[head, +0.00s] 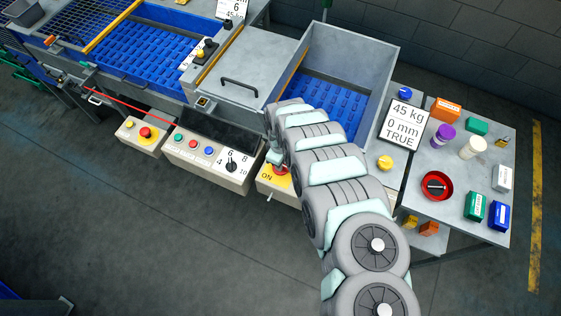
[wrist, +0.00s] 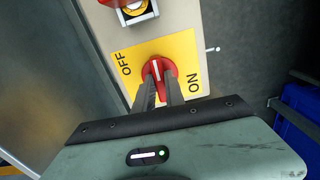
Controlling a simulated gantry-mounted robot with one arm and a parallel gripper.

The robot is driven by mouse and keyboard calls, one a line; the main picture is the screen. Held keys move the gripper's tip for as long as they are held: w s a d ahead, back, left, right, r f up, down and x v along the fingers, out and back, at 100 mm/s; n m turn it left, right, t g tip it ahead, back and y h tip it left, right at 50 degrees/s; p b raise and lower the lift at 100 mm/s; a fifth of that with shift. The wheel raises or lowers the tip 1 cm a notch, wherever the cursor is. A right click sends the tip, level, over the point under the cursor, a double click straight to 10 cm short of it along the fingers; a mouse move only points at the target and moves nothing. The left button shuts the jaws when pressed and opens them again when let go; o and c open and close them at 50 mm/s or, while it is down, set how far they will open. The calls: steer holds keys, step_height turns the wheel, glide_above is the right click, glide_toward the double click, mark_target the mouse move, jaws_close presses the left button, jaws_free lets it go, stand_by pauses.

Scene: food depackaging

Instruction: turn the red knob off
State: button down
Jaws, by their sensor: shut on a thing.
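The red knob (wrist: 156,67) sits on a yellow plate (wrist: 185,50) marked OFF at left and ON at right in the wrist view. A white line runs along its grip, nearly upright in the picture, between the two words. My gripper (wrist: 158,82) is shut on the knob, one dark finger on each side of its grip. The fingers partly hide its lower side. In the head view the knob (head: 281,170) shows beneath my gripper (head: 276,160), beside the word ON; my arm hides the right of the plate.
A control box (head: 207,160) with several buttons and a black dial stands left of the knob box. Another box with a red button (head: 145,132) is further left. A grey hopper lid (head: 247,70) lies behind. The floor in front is clear.

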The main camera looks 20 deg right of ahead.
steer(key=shift+n, duration=0.4)
steer(key=c, duration=1.4)
jaws_free()
steer(key=shift+w+d+r, duration=0.1)
steer(key=shift+r, duration=0.5)
step_height(320, 180, up, 10)
steer(key=shift+f, duration=0.25)
